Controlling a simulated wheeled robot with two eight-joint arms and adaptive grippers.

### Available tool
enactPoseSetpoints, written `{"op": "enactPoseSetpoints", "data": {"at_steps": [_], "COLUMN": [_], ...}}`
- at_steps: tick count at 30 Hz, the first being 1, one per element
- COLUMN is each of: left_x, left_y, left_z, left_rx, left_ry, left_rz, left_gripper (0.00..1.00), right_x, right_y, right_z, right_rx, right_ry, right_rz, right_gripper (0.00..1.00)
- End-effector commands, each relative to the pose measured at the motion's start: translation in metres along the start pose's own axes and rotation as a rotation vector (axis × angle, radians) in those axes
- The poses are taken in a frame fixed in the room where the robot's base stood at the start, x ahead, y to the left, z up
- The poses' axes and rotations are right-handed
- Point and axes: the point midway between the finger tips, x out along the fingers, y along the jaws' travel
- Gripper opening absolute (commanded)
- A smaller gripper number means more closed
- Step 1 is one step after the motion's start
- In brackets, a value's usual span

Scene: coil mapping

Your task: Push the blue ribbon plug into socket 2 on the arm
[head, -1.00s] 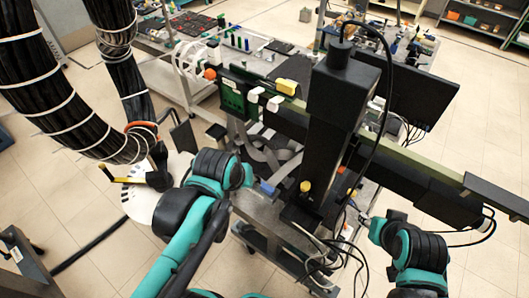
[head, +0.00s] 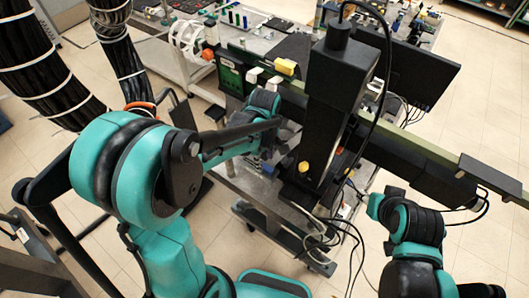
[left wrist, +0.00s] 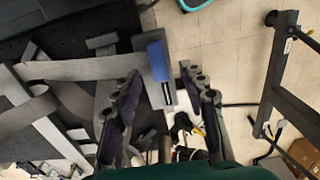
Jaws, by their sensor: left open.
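The blue ribbon plug (left wrist: 157,62) is at the end of a flat grey ribbon (left wrist: 80,69) in the left wrist view. My left gripper (left wrist: 161,74) is open, its two fingers on either side of the plug, with no clear grip on it. In the head view my left arm hides the plug, and the left fingers are not clear there. The arm with the sockets appears to be the long dark and green beam (head: 415,150) across the head view. I cannot tell which spot on it is socket 2. My right fingers do not show.
A black column (head: 335,110) stands in the middle on the beam. White blocks (head: 254,75) and a yellow block (head: 286,67) sit along its left part. Loose cables (head: 335,235) hang below. A black monitor (head: 425,75) stands behind. Open floor shows at the lower front.

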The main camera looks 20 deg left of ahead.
Motion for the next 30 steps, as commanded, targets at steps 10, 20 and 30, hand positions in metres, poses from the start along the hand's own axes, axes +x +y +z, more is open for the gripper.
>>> {"op": "enactPoseSetpoints", "data": {"at_steps": [10,20,30], "left_x": [0.041,0.043,0.043], "left_y": [0.000,0.000,0.000], "left_z": [0.000,0.000,0.000], "left_rx": [0.001,0.002,0.002], "left_ry": [0.000,0.000,0.000], "left_rz": [0.001,0.001,0.001], "left_gripper": [0.42,0.37,0.00], "right_x": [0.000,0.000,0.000], "right_y": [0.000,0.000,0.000], "right_z": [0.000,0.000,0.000], "right_rx": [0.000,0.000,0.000], "right_ry": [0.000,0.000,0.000], "right_rz": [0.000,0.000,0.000], "right_gripper": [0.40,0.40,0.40]}}
